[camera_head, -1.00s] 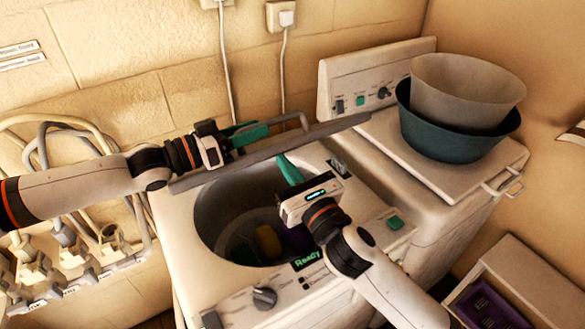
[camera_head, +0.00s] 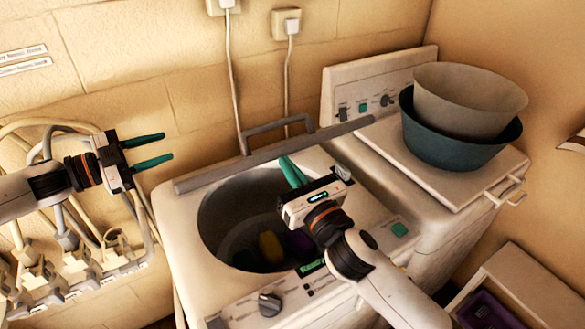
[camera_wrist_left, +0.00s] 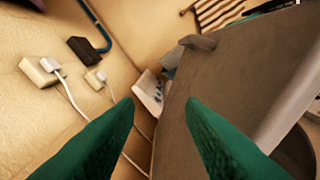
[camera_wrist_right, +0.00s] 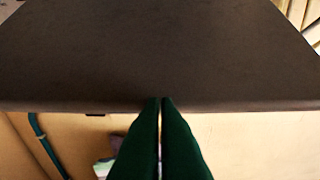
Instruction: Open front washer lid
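The front washer (camera_head: 190,270) has its round drum opening (camera_head: 235,225) uncovered, with yellow and purple items inside. Its grey lid (camera_head: 225,174) is raised and seen nearly edge-on across the rear of the opening, its bar handle (camera_head: 280,128) on the far side. My left gripper (camera_head: 168,147) is open and empty, left of the lid and apart from it. The lid also fills the right of the left wrist view (camera_wrist_left: 240,85). My right gripper (camera_head: 292,170) is shut, its fingertips close to the lid's near face; contact is unclear. The lid spans the right wrist view (camera_wrist_right: 160,50).
A second appliance (camera_head: 440,180) stands behind right, with a teal basin (camera_head: 450,147) and a grey tub (camera_head: 468,95) on it. Cables and plugs (camera_head: 75,260) hang at the left wall. A box (camera_head: 510,270) stands at lower right.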

